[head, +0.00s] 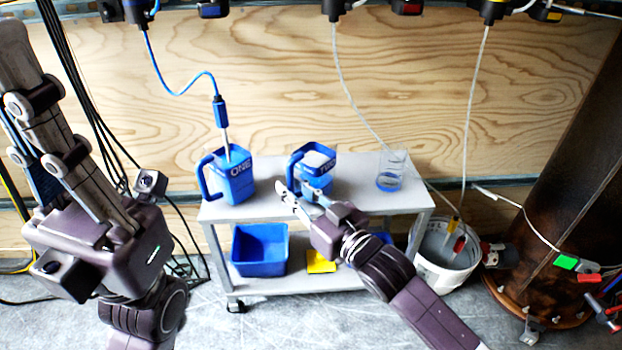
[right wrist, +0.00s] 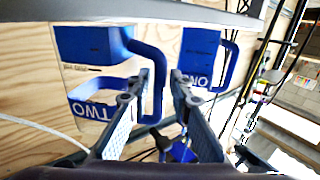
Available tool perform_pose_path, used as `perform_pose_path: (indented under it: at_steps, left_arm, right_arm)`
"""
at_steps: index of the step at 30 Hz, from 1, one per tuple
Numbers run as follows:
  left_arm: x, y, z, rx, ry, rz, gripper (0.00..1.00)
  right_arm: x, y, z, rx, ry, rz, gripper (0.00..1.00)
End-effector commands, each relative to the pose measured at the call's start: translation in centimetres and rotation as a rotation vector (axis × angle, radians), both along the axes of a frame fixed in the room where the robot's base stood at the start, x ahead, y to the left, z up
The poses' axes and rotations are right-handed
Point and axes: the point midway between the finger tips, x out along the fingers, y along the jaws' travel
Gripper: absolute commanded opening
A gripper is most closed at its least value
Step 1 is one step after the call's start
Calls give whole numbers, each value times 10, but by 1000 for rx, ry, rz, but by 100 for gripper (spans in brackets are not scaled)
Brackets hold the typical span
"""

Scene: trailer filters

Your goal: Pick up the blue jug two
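The blue jug two (head: 315,168) stands upright in the middle of the cart's top shelf, its handle on the left. In the right wrist view the jug (right wrist: 92,75) appears upside down, with "TWO" on it. My right gripper (head: 298,193) is in front of the jug's handle side. In the right wrist view its open fingers (right wrist: 155,100) have the blue handle showing between them; I cannot tell whether they touch it. My left gripper (head: 75,205) is raised at the left, away from the cart; its finger opening is unclear.
Jug one (head: 238,180) stands left on the cart (head: 390,203), with a tube in it. A beaker (head: 390,172) of blue liquid stands right. A blue bin (head: 260,250) and yellow item (head: 320,262) are below. A white bucket (head: 440,265) is right of the cart. Tubes hang above.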

Motion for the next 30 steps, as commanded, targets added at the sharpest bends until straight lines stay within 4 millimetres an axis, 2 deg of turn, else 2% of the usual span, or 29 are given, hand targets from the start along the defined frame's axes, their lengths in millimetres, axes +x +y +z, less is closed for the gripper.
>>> perform_pose_path:
  at_steps: [3,11,16,30]
  left_arm:
    - [-2,0,1,1,-13,1,0]
    - [-2,-1,3,1,-14,1,0]
    - [-2,-1,3,1,-14,1,0]
    - [-2,-1,3,1,-14,0,0]
  right_arm:
    - [6,4,0,1,-2,0,19]
    - [7,5,1,1,-1,0,18]
    - [7,5,1,1,-1,0,0]
    - [7,5,2,1,-4,0,0]
